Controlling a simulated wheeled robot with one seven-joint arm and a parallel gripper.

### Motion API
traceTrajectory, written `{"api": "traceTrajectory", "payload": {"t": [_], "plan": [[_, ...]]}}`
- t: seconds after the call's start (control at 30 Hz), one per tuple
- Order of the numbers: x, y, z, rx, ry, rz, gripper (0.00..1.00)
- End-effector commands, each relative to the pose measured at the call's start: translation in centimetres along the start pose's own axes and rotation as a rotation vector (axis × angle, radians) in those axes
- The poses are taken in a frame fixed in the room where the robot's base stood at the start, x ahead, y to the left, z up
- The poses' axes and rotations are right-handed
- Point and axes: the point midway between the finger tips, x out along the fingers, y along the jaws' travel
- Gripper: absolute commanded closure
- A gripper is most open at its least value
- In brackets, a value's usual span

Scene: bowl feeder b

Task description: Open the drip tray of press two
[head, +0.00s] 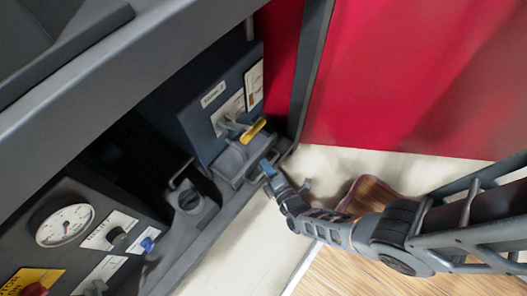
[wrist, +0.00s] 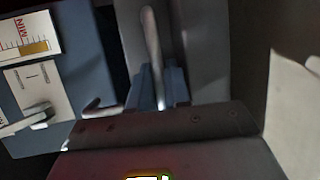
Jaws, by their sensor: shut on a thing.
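The press is a dark blue-grey panel (head: 222,103) in the head view, with a small label too blurred to read. A grey tray-like part (head: 229,163) sits low at its front; I take it for the drip tray, and cannot tell how far out it stands. My gripper (head: 268,168) is at the tray's right front side. In the wrist view, the blue fingers of my gripper (wrist: 160,88) are shut on a pale metal bar handle (wrist: 151,45). The bar stands in front of a grey face (wrist: 208,50).
A red wall (head: 400,80) stands behind. Pale floor (head: 240,240) is clear in front.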

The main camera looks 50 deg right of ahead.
Motion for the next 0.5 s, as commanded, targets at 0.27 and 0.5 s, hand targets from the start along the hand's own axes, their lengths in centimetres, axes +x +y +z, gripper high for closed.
{"api": "traceTrajectory", "payload": {"t": [0.27,0.5], "plan": [[-3.8,-1.0,1.5,-0.002,0.003,-0.006,1.00],[-4.2,-1.1,1.6,0.000,0.003,-0.004,1.00]]}}
